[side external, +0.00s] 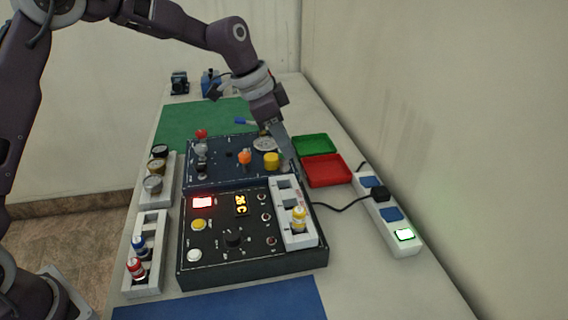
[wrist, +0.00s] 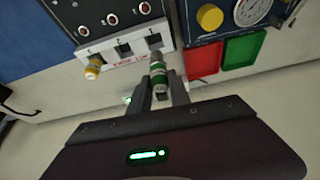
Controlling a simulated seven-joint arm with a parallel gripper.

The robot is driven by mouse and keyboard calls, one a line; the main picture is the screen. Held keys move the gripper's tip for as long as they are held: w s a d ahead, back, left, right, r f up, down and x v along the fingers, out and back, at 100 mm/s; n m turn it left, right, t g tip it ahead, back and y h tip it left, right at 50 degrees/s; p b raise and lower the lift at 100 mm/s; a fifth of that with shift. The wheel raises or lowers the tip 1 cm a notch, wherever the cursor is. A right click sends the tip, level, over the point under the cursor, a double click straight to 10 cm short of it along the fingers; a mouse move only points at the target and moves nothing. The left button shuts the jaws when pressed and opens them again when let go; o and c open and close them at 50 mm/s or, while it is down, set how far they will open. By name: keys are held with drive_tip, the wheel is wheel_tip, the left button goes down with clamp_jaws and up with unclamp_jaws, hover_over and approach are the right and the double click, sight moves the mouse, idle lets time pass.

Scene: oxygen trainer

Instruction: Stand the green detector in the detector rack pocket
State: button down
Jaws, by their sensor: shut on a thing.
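The green detector (wrist: 158,75), a small grey cylinder with a green band, sits between the fingers of my gripper (wrist: 159,84) in the wrist view. My gripper is shut on it. The white detector rack (wrist: 108,56) has several square pockets in a row. A yellow detector (wrist: 93,68) stands in one end pocket; the other pockets look empty. The green detector's far end is close to the pocket at the opposite end; I cannot tell whether it touches. In the side view my gripper (side external: 287,156) is just behind the rack (side external: 304,240), and the green detector is hidden.
The dark trainer panel (side external: 215,268) with knobs and lit displays adjoins the rack. Red (side external: 327,171) and green (side external: 315,145) trays lie behind, to the right. A power strip (side external: 385,217) lies at right. A left rack (side external: 150,225) holds red and blue detectors.

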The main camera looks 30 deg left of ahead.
drive_tip(key=shift+a+r, duration=0.2)
drive_tip(key=shift+r, duration=0.45)
drive_tip(key=shift+a+r, duration=0.2)
drive_tip(key=shift+r, duration=0.4)
drive_tip(key=s+a+f+m+g+h, duration=0.1)
drive_tip(key=s+a+f+m, duration=0.2)
drive_tip(key=a, duration=0.5)
drive_tip(key=s+a+f+m+g, duration=0.1)
drive_tip(key=s+a+f+m, duration=0.15)
drive_tip(key=s+a, duration=0.45)
drive_tip(key=s+a+f+m+g, duration=0.1)
drive_tip(key=s+a+m+g, duration=0.1)
drive_tip(key=s+a+m, duration=0.4)
drive_tip(key=s+a, duration=0.2)
drive_tip(key=s, duration=0.3)
drive_tip(key=shift+s+f, duration=0.35)
drive_tip(key=shift+s, duration=0.05)
drive_tip(key=shift+m, duration=0.25)
drive_tip(key=shift+f, duration=2.5)
drive_tip(key=shift+f, duration=1.6)
